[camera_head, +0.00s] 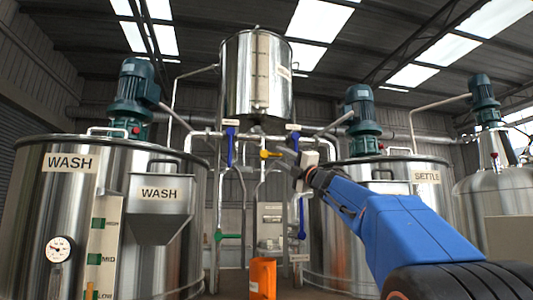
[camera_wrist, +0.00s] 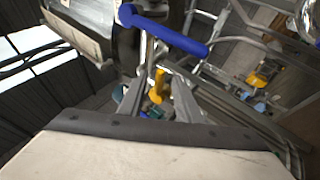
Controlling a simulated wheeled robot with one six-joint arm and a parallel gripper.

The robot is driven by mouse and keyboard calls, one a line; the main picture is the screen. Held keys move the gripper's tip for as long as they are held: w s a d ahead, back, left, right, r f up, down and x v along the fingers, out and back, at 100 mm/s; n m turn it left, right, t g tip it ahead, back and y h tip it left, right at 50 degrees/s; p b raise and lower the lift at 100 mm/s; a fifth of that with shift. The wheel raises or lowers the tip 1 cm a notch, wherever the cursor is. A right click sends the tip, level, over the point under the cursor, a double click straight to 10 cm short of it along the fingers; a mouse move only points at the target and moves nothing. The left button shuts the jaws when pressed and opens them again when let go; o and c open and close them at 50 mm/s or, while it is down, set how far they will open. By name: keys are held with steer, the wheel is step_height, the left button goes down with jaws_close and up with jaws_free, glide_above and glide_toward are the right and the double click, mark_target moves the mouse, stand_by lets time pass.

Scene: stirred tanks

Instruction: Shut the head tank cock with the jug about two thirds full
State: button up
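The steel head tank (camera_head: 257,85) hangs high in the middle. Below it is a short yellow handle (camera_head: 270,153) on the pipework, which looks like the cock. My gripper (camera_head: 283,153) is just right of this handle. In the wrist view the yellow handle (camera_wrist: 159,84) shows between or just beyond my two fingers (camera_wrist: 159,92), which stand apart; I cannot tell if they touch it. An orange container (camera_head: 262,278) stands low in the middle; it may be the jug, and its fill level is not visible.
Blue levers (camera_head: 229,148) hang beside the pipes; a blue lever (camera_wrist: 165,33) crosses close above my fingers in the wrist view. A green handle (camera_head: 229,236) is lower left. A wash tank (camera_head: 105,170) stands left, a settle tank (camera_head: 335,235) right.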

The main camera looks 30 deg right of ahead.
steer(key=x, duration=0.7)
steer(key=shift+c, duration=0.3)
jaws_close()
